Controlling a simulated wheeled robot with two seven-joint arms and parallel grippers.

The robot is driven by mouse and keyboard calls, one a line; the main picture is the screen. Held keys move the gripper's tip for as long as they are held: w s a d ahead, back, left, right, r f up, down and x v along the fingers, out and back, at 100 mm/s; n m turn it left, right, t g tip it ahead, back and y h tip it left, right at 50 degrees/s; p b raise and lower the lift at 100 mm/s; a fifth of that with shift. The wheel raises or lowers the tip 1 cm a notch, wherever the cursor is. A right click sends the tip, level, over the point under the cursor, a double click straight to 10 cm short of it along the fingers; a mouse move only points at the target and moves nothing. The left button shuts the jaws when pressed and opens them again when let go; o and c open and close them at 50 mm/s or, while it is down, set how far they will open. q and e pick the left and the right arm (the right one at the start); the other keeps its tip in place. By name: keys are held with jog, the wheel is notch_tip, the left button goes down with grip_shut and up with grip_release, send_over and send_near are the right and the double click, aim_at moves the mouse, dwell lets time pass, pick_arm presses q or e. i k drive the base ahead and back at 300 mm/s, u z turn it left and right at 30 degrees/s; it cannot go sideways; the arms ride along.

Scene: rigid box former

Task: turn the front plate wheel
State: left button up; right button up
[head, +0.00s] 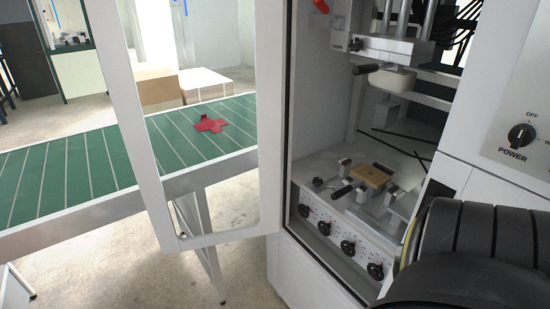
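The machine's open bay shows a white front panel (336,236) along its lower edge, with a row of several dark round knobs. One dark knob (348,248) is near the middle of the row, one (375,271) is at the near right end, and another (303,210) is at the far left end. Above the panel, a black handle (341,191) sits beside a tan block (371,175) on the bay's plate. I cannot tell which of these is the front plate wheel. Neither gripper's fingers show. A large dark rounded part, which looks like my arm, covers the lower right.
A glazed door (186,240) stands open left of the bay. Beyond it, a green conveyor (75,172) carries a red cross-shaped piece (209,124). A POWER dial (521,136) is on the right panel. Metal fixtures (388,47) hang in the upper bay.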

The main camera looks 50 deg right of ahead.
aim_at(322, 229)
jog(key=z, duration=0.8)
jog(key=i, duration=1.25)
jog(key=z, duration=1.1)
